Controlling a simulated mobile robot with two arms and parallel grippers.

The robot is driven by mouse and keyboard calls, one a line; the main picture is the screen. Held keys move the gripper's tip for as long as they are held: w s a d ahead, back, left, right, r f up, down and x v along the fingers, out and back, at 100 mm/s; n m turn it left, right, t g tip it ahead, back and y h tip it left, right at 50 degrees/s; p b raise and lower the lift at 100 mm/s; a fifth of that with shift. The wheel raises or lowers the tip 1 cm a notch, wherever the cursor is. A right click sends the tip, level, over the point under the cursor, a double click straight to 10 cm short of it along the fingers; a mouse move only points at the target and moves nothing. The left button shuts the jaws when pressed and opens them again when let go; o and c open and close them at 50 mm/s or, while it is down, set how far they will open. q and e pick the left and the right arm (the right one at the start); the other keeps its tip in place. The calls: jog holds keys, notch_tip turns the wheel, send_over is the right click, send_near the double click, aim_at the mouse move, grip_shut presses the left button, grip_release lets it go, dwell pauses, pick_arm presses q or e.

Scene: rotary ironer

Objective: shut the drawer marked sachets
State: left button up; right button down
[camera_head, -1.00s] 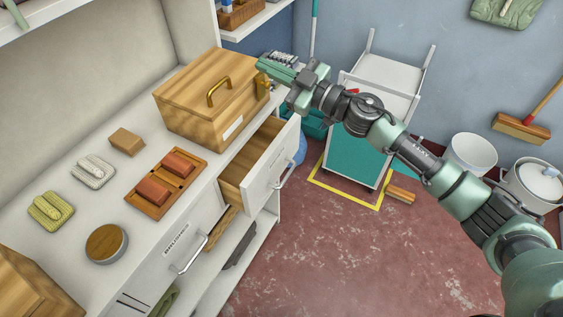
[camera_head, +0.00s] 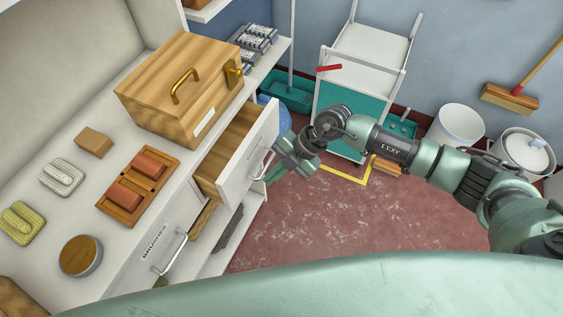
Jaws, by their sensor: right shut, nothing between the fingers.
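A white-fronted drawer with wooden sides (camera_head: 246,160) stands open below the counter, under the wooden box. A label shows on its front, but I cannot read it, so I cannot tell whether it says sachets. Its bar handle (camera_head: 260,165) faces right. My right gripper (camera_head: 270,178) is shut and empty, just in front of the drawer front near the handle. I cannot tell whether it touches the handle. A second labelled drawer (camera_head: 150,244) with a bar handle (camera_head: 171,255) is nearer and looks shut. My left gripper is not in view.
The counter holds a wooden box (camera_head: 165,95) with a brass handle, a tray of red-brown blocks (camera_head: 137,186), brushes and a round tin (camera_head: 80,256). A white and teal cart (camera_head: 365,85) stands behind my right arm. Red floor is clear right of the cabinet.

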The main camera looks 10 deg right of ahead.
aim_at(244, 180)
jog(key=a, duration=0.1)
jog(key=w+a+f, duration=0.1)
jog(key=a, duration=0.1)
jog(key=w+a+f, duration=0.1)
jog(key=a, duration=0.1)
jog(key=shift+w+f+p, duration=0.1)
jog(key=shift+w+p, duration=0.1)
jog(key=shift+p, duration=0.15)
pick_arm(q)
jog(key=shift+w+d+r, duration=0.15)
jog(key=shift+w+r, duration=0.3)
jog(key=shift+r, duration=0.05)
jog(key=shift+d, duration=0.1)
pick_arm(e)
jog(key=shift+w+a, duration=0.25)
jog(key=shift+a, duration=0.05)
jog(key=w+a, duration=0.1)
jog(key=w+a+b, duration=0.1)
jog(key=a, duration=0.1)
jog(key=shift+w+a, duration=0.15)
jog(key=shift+w, duration=0.05)
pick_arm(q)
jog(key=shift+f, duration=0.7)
pick_arm(e)
jog(key=shift+s, duration=0.1)
